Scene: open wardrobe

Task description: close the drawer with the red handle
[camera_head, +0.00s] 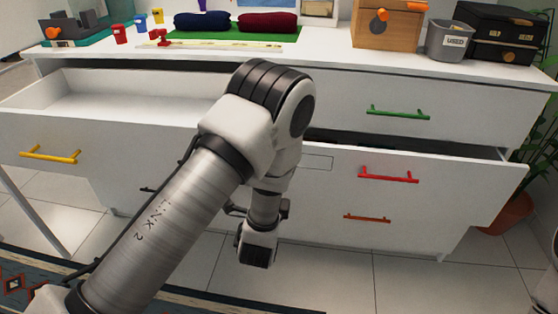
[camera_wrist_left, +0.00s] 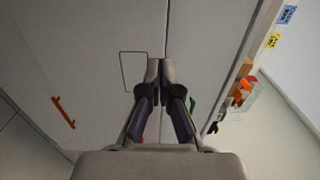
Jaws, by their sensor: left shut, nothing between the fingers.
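The drawer with the red handle (camera_head: 388,175) is pulled out of the white dresser at the right, with a dark gap along its top edge. A thin rectangular outline marks its front left of the handle. My left arm crosses the middle of the head view, bent down before the dresser; its fingertips cannot be made out there. In the left wrist view my left gripper (camera_wrist_left: 160,66) is shut and empty, pointing toward white drawer fronts beside a rectangular outline. I cannot tell whether it touches the front. My right gripper is out of view.
The yellow-handled drawer (camera_head: 50,155) is also open at left. The green-handled drawer (camera_head: 398,112) above and the orange-handled drawer (camera_head: 367,217) below look shut. Folded cloths, cups, a wooden box (camera_head: 388,25) and a grey bin (camera_head: 450,41) stand on top. A plant pot (camera_head: 507,214) stands at right.

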